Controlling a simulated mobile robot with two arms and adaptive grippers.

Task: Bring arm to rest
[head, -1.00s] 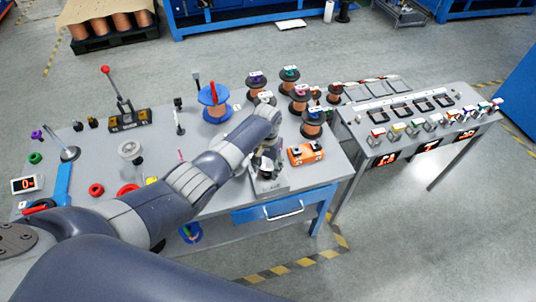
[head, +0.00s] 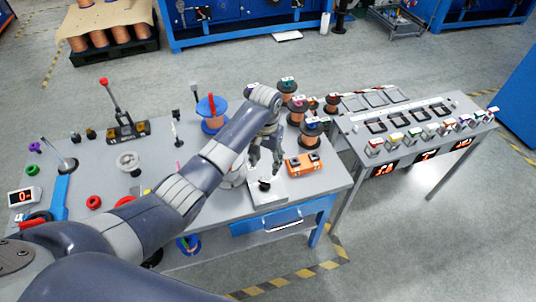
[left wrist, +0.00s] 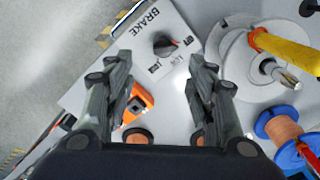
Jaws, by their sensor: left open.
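My left arm reaches across the workbench from the left in the head view. Its gripper (head: 265,152) hangs above a light grey box with a dark knob (head: 264,184) near the bench's front edge. In the left wrist view the two fingers (left wrist: 160,65) are spread wide with nothing between them. My right gripper is in neither view.
An orange device (head: 303,164) stands right of the brake box. Several copper spools (head: 310,133) stand behind it, and a blue-flanged spool (head: 212,114) stands behind the arm. A second table (head: 410,125) with small trays is at the right. The floor in front is clear.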

